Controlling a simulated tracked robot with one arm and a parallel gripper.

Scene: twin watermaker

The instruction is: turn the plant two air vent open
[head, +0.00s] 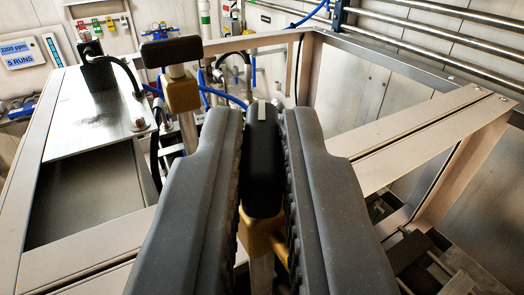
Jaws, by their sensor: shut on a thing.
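My gripper (263,150) is in the middle of the head view, its two grey fingers on either side of a black valve handle (262,180). It is shut on this handle. The handle has a pale mark on its far end and points away from me, in line with the fingers. A brass valve body (262,232) shows below it, partly hidden between the fingers. A similar black handle (172,51) on a brass body (180,93) stands to the left and farther back, lying crosswise. I cannot read which handle belongs to plant two.
A metal frame (420,138) surrounds the valves, with steel rails (440,40) at upper right. A flat metal plate with a black fitting (98,72) is at left. Blue hoses run behind. A display (18,55) reads 2200 ppm, with 5 RUNS beside it.

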